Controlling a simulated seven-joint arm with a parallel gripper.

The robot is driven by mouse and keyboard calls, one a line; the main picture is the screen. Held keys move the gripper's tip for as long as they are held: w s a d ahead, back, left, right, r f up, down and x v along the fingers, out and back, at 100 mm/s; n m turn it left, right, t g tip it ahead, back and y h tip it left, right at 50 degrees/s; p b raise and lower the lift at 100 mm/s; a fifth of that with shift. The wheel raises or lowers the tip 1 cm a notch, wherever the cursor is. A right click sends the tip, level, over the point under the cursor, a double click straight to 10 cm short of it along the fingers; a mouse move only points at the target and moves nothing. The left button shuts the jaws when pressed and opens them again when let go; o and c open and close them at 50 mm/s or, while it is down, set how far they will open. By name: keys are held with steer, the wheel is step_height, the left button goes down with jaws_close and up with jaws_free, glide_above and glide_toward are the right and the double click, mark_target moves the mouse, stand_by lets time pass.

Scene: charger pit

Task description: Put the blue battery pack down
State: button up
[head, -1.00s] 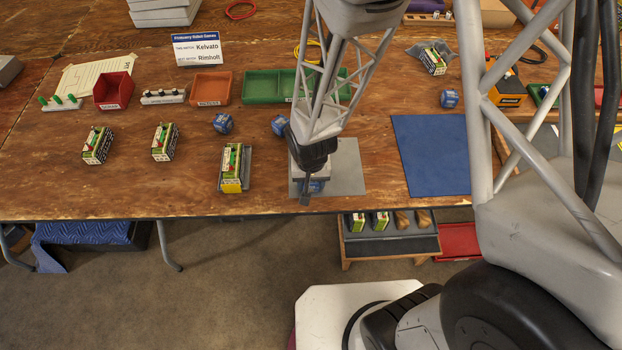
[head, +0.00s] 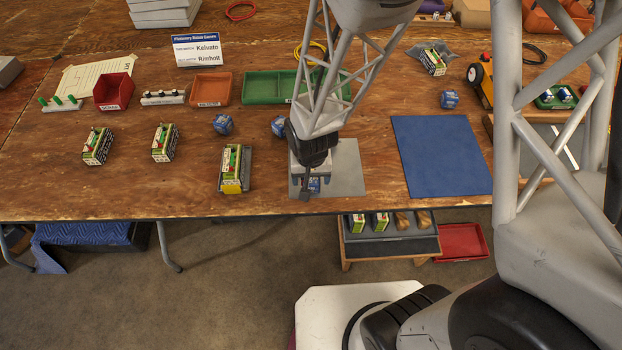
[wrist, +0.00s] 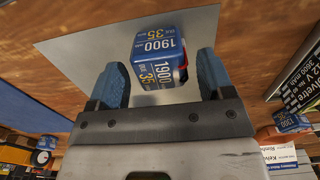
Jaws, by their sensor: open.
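The blue battery pack (wrist: 158,62), marked 1900 and 35, rests on a grey mat (wrist: 70,40) in the wrist view. In the head view the pack (head: 314,185) is mostly hidden behind my gripper (head: 306,190), at the front edge of the table on the same grey mat (head: 348,172). My gripper (wrist: 162,88) is open, with one blue fingertip on each side of the pack. A gap shows between each finger and the pack. I cannot tell from the wrist view how far above the mat the fingers are.
Other blue packs stand behind my gripper (head: 279,126), to the left (head: 222,124) and at the right (head: 450,99). A green-and-white pack in a grey holder (head: 234,169) stands close on the left. A blue mat (head: 443,156) lies bare to the right.

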step_height(320, 180, up, 9)
steer(key=shift+r, duration=0.35)
stand_by(0.8)
steer(key=s+d+r+t, duration=0.1)
steer(key=s+d+r, duration=0.2)
steer(key=d+r, duration=0.2)
steer(key=s+d+r, duration=0.4)
steer(key=d+r, duration=0.1)
steer(key=r, duration=0.6)
steer(key=s+d+r+t, duration=0.1)
steer(key=s+d+r, duration=0.3)
steer(key=r, duration=0.5)
steer(key=shift+s+d+t, duration=0.25)
steer(key=shift+d+t, duration=0.05)
steer(key=shift+d, duration=0.8)
